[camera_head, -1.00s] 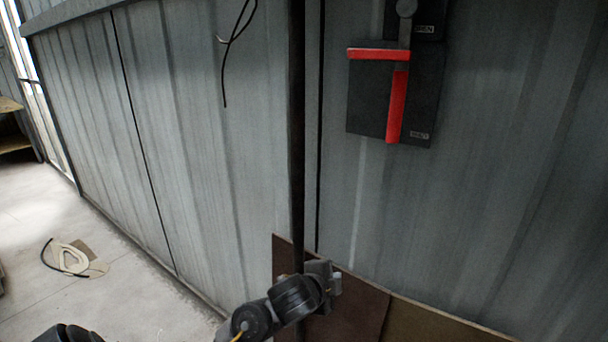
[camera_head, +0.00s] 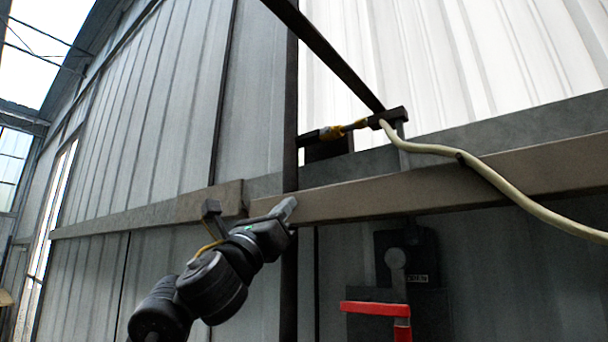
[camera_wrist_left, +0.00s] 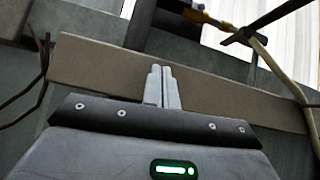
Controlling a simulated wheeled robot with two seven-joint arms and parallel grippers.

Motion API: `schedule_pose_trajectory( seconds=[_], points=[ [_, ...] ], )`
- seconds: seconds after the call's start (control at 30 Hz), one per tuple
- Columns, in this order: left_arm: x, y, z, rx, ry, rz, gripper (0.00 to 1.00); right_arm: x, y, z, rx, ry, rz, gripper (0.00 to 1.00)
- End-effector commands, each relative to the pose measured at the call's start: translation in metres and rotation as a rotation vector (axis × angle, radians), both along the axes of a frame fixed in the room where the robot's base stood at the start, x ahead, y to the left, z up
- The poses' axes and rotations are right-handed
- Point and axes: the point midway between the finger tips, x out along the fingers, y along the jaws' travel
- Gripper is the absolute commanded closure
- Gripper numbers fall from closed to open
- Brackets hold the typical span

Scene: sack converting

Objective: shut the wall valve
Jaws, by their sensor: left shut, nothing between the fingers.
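The wall valve's dark panel (camera_head: 437,312) is at the lower right in the head view, cut off by the bottom edge. A grey pivot and arm (camera_head: 397,272) hang on it, by a small label that seems to read OPEN. A red bar (camera_head: 372,309) runs sideways below, with a red upright piece (camera_head: 402,333) at its right end. I cannot tell how these red parts join. My left gripper (camera_head: 288,207) is shut and empty, up and left of the panel and clear of it. Its closed fingers show in the left wrist view (camera_wrist_left: 162,86). My right gripper is out of view.
A long beam (camera_head: 400,192) crosses the wall above the panel, behind or close to my left fingertips. A pale hose (camera_head: 510,190) drapes over it from a yellow fitting (camera_head: 338,131). A dark post (camera_head: 291,100) stands near my gripper. Dark wires (camera_wrist_left: 40,75) hang left in the wrist view.

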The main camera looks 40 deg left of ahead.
Motion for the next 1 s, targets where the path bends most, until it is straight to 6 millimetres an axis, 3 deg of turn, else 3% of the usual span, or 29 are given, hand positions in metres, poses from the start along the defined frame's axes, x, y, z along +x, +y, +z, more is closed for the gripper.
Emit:
schedule_pose_trajectory(
  seconds=[0.13,0.37,0.53,0.9,1.0],
  points=[
    [-0.021,0.009,0.020,0.047,-0.039,0.052,1.00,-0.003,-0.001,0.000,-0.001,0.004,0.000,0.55],
    [-0.021,0.010,0.025,0.053,-0.043,0.060,1.00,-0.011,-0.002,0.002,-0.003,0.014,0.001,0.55],
    [-0.006,0.010,0.042,0.051,-0.041,0.058,1.00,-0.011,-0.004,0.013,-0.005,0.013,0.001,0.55],
    [0.048,0.011,0.097,0.049,-0.041,0.057,1.00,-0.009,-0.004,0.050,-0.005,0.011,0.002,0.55],
    [0.048,0.011,0.114,0.050,-0.045,0.058,1.00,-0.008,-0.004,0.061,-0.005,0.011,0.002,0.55]
  ],
)
